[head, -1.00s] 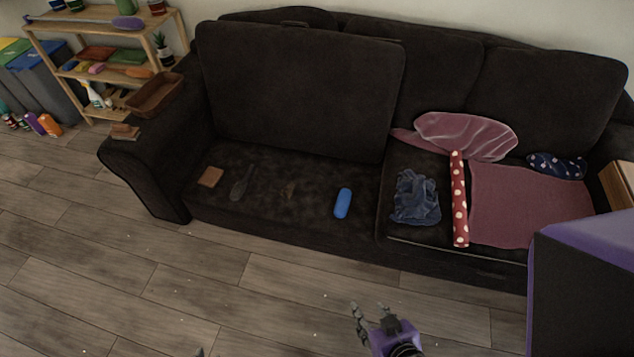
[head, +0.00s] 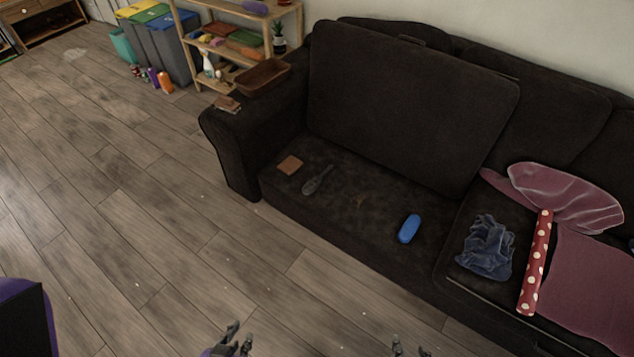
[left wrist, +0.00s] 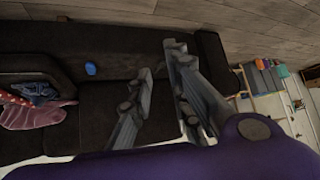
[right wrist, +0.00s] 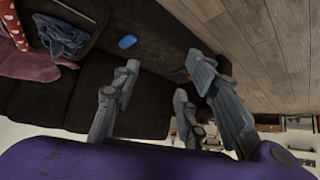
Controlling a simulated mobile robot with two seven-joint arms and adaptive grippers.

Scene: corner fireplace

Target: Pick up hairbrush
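The hairbrush (head: 317,180) is dark grey and lies on the black sofa seat (head: 335,215), between a brown square item and a small brownish object. It is hard to make out in the wrist views. My left gripper (head: 238,340) is at the bottom of the head view, in front of the sofa and well short of the brush. Its fingers are apart and empty in the left wrist view (left wrist: 163,85). My right gripper (head: 411,347) shows only by its fingertips at the bottom edge; in the right wrist view (right wrist: 165,85) its fingers are apart and empty.
A blue case (head: 409,229), crumpled blue cloth (head: 486,248) and red dotted roll (head: 535,262) lie along the seat. The brown square (head: 289,165) is left of the brush. The sofa's armrest (head: 235,130) rises at left. The floor (head: 130,220) in front is clear.

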